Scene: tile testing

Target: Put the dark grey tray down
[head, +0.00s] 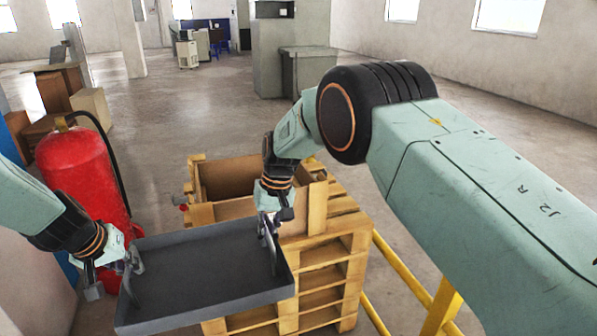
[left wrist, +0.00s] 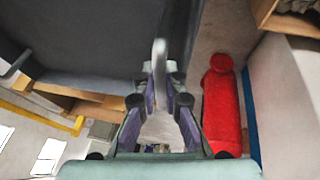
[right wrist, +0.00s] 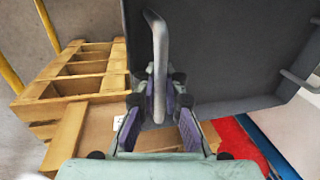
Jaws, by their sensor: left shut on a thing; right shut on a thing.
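The dark grey tray (head: 205,275) is held up between my two grippers in the head view, in front of the wooden pallets, and looks empty. My left gripper (head: 125,268) is shut on the tray's left handle; the handle (left wrist: 160,65) stands between its fingers in the left wrist view. My right gripper (head: 268,222) is shut on the right handle, which also shows between its fingers in the right wrist view (right wrist: 158,60). The tray's underside and what lies directly below it are hidden in the head view.
Stacked wooden pallets (head: 335,265) with an open wooden box (head: 228,178) on top stand behind and right of the tray. A red fire extinguisher (head: 82,170) stands at the left. A yellow rail (head: 400,275) runs at the right. Open floor (head: 160,110) lies beyond.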

